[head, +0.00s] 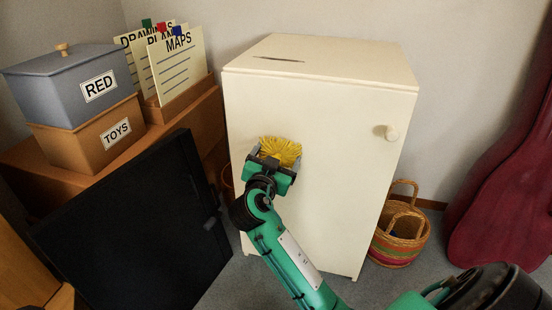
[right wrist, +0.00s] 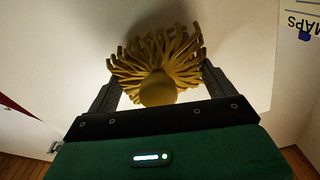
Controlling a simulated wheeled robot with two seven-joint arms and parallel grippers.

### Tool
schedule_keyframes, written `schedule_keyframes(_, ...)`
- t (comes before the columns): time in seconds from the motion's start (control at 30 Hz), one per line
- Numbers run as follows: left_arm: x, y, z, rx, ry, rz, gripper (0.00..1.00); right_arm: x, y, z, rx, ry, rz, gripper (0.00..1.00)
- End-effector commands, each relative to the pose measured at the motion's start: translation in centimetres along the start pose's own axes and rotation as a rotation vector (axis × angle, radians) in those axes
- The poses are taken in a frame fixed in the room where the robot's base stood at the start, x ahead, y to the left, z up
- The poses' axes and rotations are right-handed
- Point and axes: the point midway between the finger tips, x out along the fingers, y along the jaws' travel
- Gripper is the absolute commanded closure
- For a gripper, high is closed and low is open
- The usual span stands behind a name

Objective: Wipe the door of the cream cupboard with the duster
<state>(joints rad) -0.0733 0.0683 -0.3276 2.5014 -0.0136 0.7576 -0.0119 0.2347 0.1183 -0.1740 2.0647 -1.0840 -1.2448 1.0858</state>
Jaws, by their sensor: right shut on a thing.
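The cream cupboard (head: 320,100) stands against the wall in the middle of the head view, its door (head: 335,180) shut, with a round knob (head: 391,133) at the upper right. The yellow duster (head: 282,149) is in my right gripper (head: 272,163), at the upper left part of the door. In the right wrist view the duster (right wrist: 157,65) has its strands spread out between the two fingers of the gripper (right wrist: 160,90), close to a pale surface. Whether the strands touch the door I cannot tell. My left gripper is not in view.
A black panel (head: 140,230) leans left of the cupboard. Behind it, a wooden unit holds a grey RED box (head: 70,85), a TOYS box (head: 90,137) and a file of cards (head: 175,65). A woven basket (head: 398,240) and a dark red case (head: 500,190) stand at right.

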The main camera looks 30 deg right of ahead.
Motion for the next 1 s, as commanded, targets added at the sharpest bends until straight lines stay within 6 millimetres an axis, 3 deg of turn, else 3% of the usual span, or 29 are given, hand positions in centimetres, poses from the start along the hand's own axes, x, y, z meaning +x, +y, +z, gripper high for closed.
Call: schedule_keyframes(1.0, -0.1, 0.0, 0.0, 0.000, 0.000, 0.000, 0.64, 1.2, 0.0, 0.0, 0.000, 0.001, 0.001, 0.32)
